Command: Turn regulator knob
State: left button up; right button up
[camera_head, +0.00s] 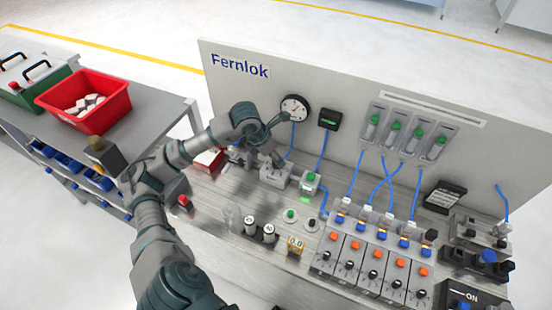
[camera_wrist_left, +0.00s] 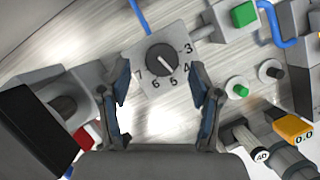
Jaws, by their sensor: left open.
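The regulator (camera_wrist_left: 148,47) is a grey block with a round dark knob (camera_wrist_left: 161,58) and a scale marked 3 to 7; the white pointer line points toward the 4 to 5 side. In the head view the regulator block (camera_head: 274,177) sits on the bench below the round gauge (camera_head: 294,107). My left gripper (camera_wrist_left: 159,76) is open, its two fingers on either side of the knob in the wrist view with clear gaps; I see no contact. My right gripper is not in view.
A green-topped valve block (camera_head: 309,183) stands just right of the regulator. Blue hoses (camera_head: 322,152) run up the back panel (camera_head: 350,85). Several orange-buttoned valves (camera_head: 353,245) fill the bench's right. A red bin (camera_head: 88,115) stands on the left table.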

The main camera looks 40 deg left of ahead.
pick_arm(q)
jog(key=v, duration=0.8)
jog(key=shift+s+r, duration=0.2)
jog(key=shift+r, duration=0.1)
jog(key=shift+a, duration=0.1)
